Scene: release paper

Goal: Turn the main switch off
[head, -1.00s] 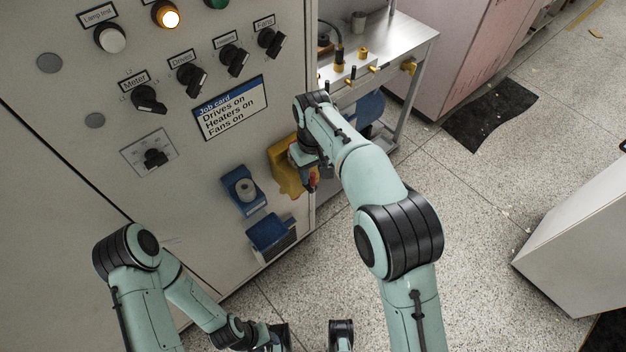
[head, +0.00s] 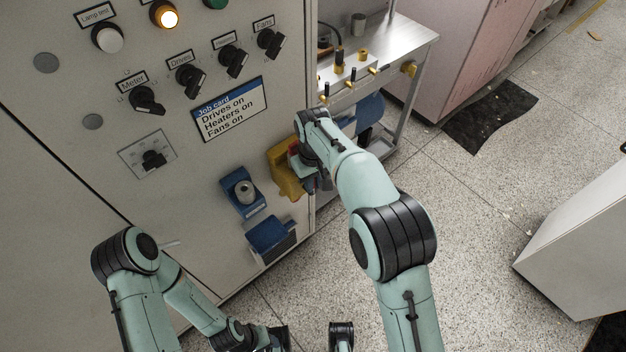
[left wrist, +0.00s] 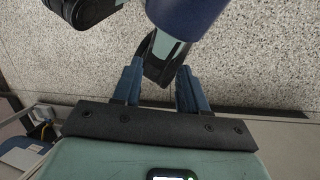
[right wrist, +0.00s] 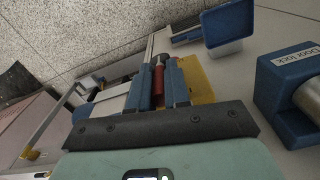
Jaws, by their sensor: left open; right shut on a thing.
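The main switch has a yellow plate (head: 284,172) low on the cabinet's right edge. My right gripper (head: 308,172) is in front of it and hides much of it in the head view. In the right wrist view my right gripper (right wrist: 161,88) is shut on the red switch handle (right wrist: 158,79), which lies between its blue fingers. The yellow plate (right wrist: 199,80) shows behind them. My left gripper (left wrist: 158,88) is open and empty, low above the floor, away from the cabinet.
A blue door lock block (head: 243,190) and a blue holder (head: 270,234) sit left of and below the switch. Rotary knobs, lamps and a job card (head: 229,110) are higher on the cabinet. A metal bench (head: 405,40) stands to the right.

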